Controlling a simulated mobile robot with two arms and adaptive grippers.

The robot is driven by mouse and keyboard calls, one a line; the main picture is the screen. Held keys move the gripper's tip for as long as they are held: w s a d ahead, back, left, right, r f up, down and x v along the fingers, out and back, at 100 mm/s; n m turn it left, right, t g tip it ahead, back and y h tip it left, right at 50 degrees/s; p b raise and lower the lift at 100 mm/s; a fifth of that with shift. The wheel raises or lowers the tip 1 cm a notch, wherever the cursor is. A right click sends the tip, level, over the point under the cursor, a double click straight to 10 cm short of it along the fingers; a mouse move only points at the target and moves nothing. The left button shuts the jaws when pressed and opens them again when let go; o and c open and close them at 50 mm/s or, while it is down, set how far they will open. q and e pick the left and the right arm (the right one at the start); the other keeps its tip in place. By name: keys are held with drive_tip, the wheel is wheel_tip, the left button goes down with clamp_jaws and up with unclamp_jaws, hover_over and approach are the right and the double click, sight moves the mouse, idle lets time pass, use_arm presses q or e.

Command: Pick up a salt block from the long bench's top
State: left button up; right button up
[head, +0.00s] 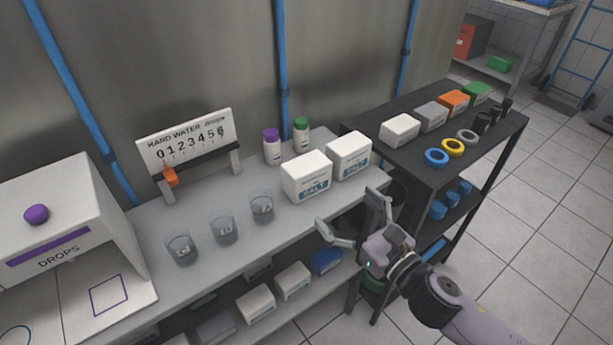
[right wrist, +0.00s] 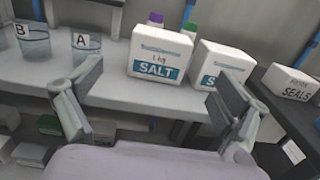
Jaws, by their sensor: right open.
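Two white salt blocks with blue SALT labels stand side by side on the right part of the long bench's grey top (head: 225,262). The left salt block (head: 306,178) also shows in the right wrist view (right wrist: 158,52), between my fingers in the picture. The right salt block (head: 349,156) is partly behind a finger in the right wrist view (right wrist: 220,62). My right gripper (head: 350,218) is open and empty, in front of the bench's front edge, apart from both blocks. It also shows in the right wrist view (right wrist: 160,105). My left gripper is not in view.
Several glass beakers (head: 222,229) stand left of the salt blocks. Purple-capped (head: 272,147) and green-capped (head: 302,134) bottles stand behind them. A HARD WATER drops gauge (head: 188,143) and a DROPS box (head: 62,222) are farther left. A dark rack (head: 490,140) with boxes and rings adjoins at right.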

sight(306, 168)
drive_tip(key=p+x, duration=0.1)
drive_tip(key=x, duration=0.7)
drive_tip(key=shift+w+a, duration=0.15)
drive_tip(key=shift+w, duration=0.05)
drive_tip(key=shift+x, duration=0.85)
drive_tip(key=x, duration=0.2)
drive_tip(key=f+x, duration=0.1)
drive_tip(key=x, duration=0.1)
drive_tip(key=shift+w, duration=0.25)
drive_tip(key=c, duration=1.6)
drive_tip(key=shift+r+p, duration=0.25)
drive_tip(key=shift+p, duration=0.05)
drive_tip(key=shift+c, duration=0.6)
